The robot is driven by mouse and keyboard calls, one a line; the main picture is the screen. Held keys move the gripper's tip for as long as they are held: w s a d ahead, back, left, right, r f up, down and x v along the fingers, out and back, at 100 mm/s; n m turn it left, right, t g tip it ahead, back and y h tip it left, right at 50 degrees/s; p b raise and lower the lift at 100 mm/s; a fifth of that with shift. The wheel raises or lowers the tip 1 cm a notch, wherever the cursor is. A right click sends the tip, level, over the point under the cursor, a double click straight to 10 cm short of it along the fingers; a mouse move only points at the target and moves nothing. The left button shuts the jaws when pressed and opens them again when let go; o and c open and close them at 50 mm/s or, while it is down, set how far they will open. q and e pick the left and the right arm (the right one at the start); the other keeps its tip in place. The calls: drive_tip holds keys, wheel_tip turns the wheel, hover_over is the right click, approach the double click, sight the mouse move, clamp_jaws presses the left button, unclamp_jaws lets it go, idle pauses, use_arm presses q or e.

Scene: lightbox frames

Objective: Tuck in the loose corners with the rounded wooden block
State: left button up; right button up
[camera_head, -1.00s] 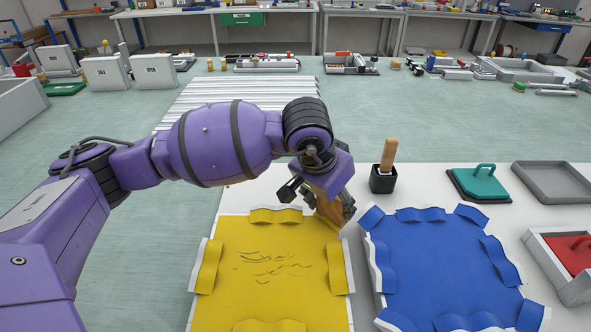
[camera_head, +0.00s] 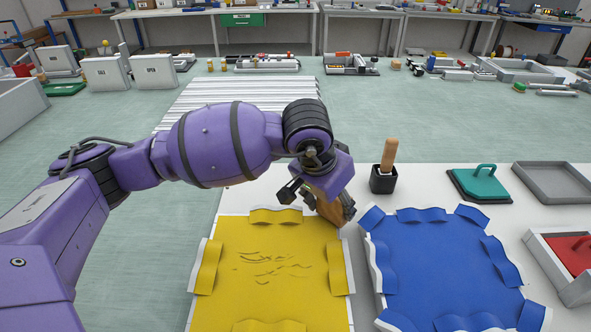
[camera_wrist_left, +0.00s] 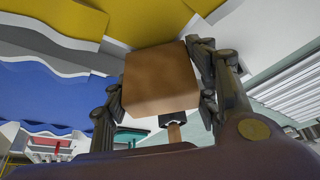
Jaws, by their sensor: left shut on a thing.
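My left gripper (camera_head: 318,196) is shut on the rounded wooden block (camera_head: 327,206), at the far right corner of the yellow sheet (camera_head: 270,285). The block also shows in the left wrist view (camera_wrist_left: 160,80), brown, between the two fingers. The yellow sheet lies on a white frame with its edge flaps curled up and dark marks near its middle. I cannot tell whether the block touches the corner, as the gripper hides it. The blue sheet (camera_head: 440,265), to the right, has raised flaps along its edges and at its corners. My right gripper is not in view.
A black holder (camera_head: 383,181) with a wooden handle (camera_head: 389,152) stands just beyond the frames. A teal-handled pad (camera_head: 480,182), a grey tray (camera_head: 555,180) and a red-handled block in a tray (camera_head: 575,250) are to the right. White tabletop is free beside the holder.

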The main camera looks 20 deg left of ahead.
use_arm(q)
drive_tip(key=shift+r+p, duration=1.15)
drive_tip(key=shift+r, duration=2.35)
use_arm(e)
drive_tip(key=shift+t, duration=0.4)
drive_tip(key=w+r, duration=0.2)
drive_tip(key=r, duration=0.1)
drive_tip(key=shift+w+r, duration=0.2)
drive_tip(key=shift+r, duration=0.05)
use_arm(q)
drive_tip(key=shift+f, duration=0.1)
drive_tip(key=shift+s+a+n, duration=0.15)
drive_tip(key=shift+n, duration=0.35)
drive_tip(key=s+a+r+n+y+p, duration=0.1)
drive_tip(key=s+a+r+n+p, duration=0.2)
drive_tip(key=s, duration=0.5)
drive_tip(key=shift+a+r+y+p, duration=0.4)
drive_tip(key=shift+a+r+p, duration=0.15)
drive_tip(key=shift+a+p, duration=0.35)
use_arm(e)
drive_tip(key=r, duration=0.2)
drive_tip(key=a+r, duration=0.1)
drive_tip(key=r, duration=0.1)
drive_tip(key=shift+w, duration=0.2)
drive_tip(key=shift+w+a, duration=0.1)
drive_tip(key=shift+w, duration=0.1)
